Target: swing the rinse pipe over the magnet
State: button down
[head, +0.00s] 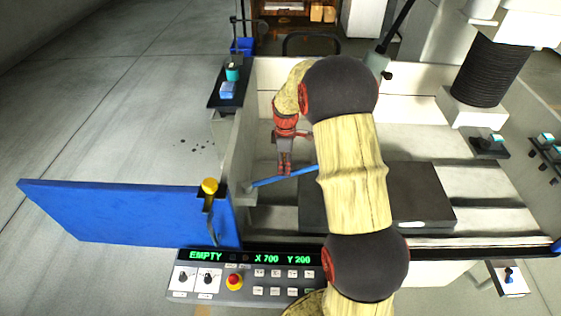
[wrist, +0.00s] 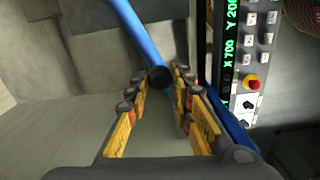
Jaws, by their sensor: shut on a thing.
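The rinse pipe is a blue tube (head: 268,182). It runs from the tank's left wall to the right, and its far end is hidden behind my arm. My gripper (head: 285,172) is at the pipe from above, shut on it. A dark flat block (head: 430,198), which looks like the magnet, lies in the tank to the right of my gripper, partly hidden by my arm.
A blue door panel (head: 120,212) stands open at the left. The control panel (head: 245,275) in front reads EMPTY, X 700, Y 200. A dark shelf (head: 226,96) sits at the tank's back left corner. A black bellows column (head: 488,72) stands at the back right.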

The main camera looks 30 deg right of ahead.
jog(key=shift+s+a+m, duration=0.2)
jog(key=shift+s+m, duration=0.25)
jog(key=shift+s, duration=0.1)
jog(key=shift+s+a+m, duration=0.15)
jog(key=shift+s+m, duration=0.3)
jog(key=shift+s, duration=0.05)
jog(key=c, duration=1.8)
grip_release()
jog(key=shift+s, duration=0.1)
jog(key=shift+r, duration=0.1)
notch_tip(320, 180, up, 12)
jog(key=shift+f, duration=0.1)
